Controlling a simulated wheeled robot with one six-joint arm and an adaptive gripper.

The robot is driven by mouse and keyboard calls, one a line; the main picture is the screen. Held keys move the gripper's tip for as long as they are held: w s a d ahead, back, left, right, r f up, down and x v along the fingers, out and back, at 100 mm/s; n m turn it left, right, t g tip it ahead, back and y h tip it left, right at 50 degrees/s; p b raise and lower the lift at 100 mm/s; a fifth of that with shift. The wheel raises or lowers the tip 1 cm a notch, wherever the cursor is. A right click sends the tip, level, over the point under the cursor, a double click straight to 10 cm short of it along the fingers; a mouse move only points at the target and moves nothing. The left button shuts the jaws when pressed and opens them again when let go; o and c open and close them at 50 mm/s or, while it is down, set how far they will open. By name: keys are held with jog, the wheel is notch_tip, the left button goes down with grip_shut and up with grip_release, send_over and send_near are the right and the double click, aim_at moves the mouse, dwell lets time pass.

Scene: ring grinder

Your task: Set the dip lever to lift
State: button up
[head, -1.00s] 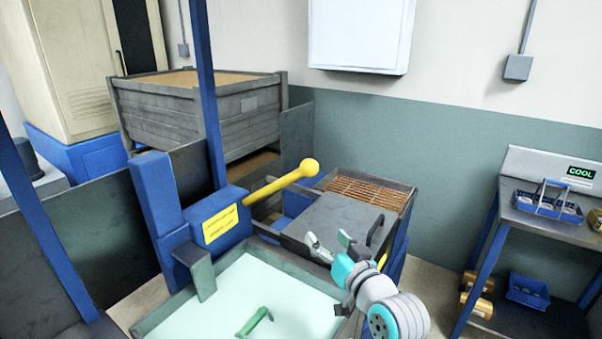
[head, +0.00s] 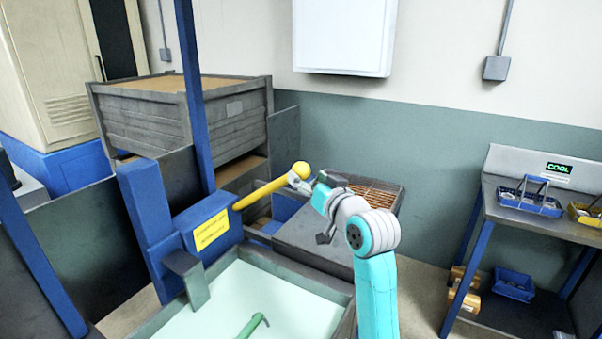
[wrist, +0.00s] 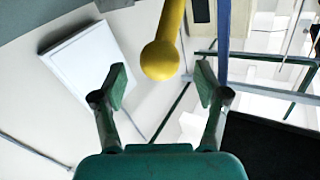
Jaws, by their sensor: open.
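The dip lever is a yellow bar with a ball end (head: 270,187), sticking out up and to the right from a blue housing (head: 215,228) with a yellow label. My gripper (head: 307,183) is at the ball end in the head view. In the wrist view my gripper (wrist: 163,85) is open, its two fingers spread wide. The yellow ball (wrist: 160,60) shows between and just beyond the fingertips there, with no finger seen closed on it. Whether a finger touches it I cannot tell.
A tank of pale liquid (head: 290,311) with a green handle (head: 252,326) lies below. A grey lidded box (head: 300,238) sits behind my arm. A blue post (head: 196,100) rises left of the lever. A bench (head: 500,212) with baskets stands at right.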

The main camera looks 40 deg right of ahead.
jog(key=shift+x, duration=2.05)
jog(key=shift+s, duration=0.1)
grip_shut()
